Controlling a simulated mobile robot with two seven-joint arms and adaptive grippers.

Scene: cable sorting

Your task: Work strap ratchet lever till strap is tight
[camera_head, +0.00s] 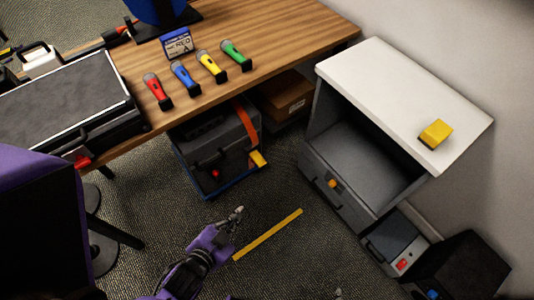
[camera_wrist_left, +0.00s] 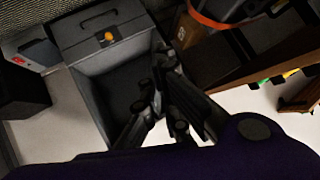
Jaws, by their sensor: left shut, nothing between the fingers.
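A grey case (camera_head: 212,145) stands on a blue-edged base under the table. An orange strap (camera_head: 247,128) runs down its right side; it also shows in the left wrist view (camera_wrist_left: 215,24). A yellow piece (camera_head: 258,159), seemingly the ratchet lever, sits at the strap's lower end. My left gripper (camera_head: 238,212) is shut and empty above the floor, in front of the case and apart from it. Its fingers also show in the left wrist view (camera_wrist_left: 160,62). The lever cannot be made out in the wrist view. My right gripper is not in view.
Several coloured microphones (camera_head: 211,67) lie on the wooden table (camera_head: 275,30). A cardboard box (camera_head: 288,97) is under it. A grey cabinet (camera_head: 340,190) with a white top stands at right. A yellow strip (camera_head: 268,234) lies on the carpet beside my gripper. Open floor lies before the case.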

